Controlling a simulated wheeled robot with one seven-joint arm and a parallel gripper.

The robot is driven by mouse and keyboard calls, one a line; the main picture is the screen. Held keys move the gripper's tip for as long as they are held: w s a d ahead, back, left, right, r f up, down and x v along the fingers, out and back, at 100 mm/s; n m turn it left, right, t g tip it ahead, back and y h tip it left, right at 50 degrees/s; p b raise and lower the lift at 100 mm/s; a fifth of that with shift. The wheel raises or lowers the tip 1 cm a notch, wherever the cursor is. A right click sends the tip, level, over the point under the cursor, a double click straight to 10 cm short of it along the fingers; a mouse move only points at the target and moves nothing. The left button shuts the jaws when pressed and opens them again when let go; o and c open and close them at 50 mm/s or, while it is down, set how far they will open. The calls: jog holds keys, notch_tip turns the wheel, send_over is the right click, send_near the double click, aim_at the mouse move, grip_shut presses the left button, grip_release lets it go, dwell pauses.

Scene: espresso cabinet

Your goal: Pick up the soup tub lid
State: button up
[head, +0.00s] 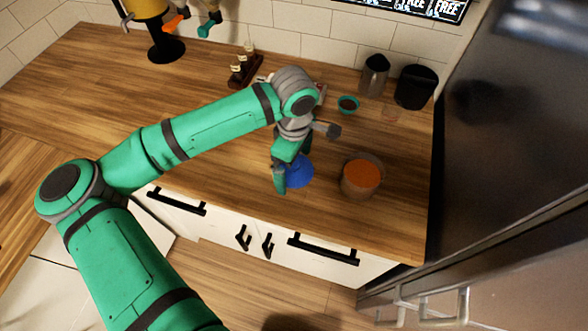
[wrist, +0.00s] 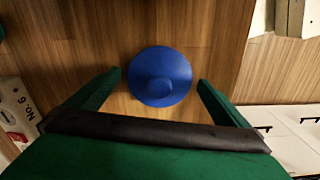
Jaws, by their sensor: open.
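The soup tub lid is a round blue disc with a raised knob in its middle (wrist: 162,72). It lies on the wooden counter, and in the head view the lid (head: 299,172) is partly hidden behind my gripper. My gripper (wrist: 161,78) is open and empty, above the lid. In the wrist view its two green fingers stand left and right of the lid, with a gap on each side. In the head view my gripper (head: 290,184) points down near the counter's front edge. The soup tub (head: 361,178), with orange contents and no lid on it, stands to the right of the lid.
A small teal bowl (head: 348,104), a grey pitcher (head: 374,75) and a black container (head: 415,87) stand at the back right. A rack with small bottles (head: 243,66) is at the back wall. A steel fridge (head: 500,150) bounds the right. The counter's left is clear.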

jog(key=c, duration=1.1)
jog(key=shift+w+r, duration=0.1)
jog(key=shift+r, duration=0.05)
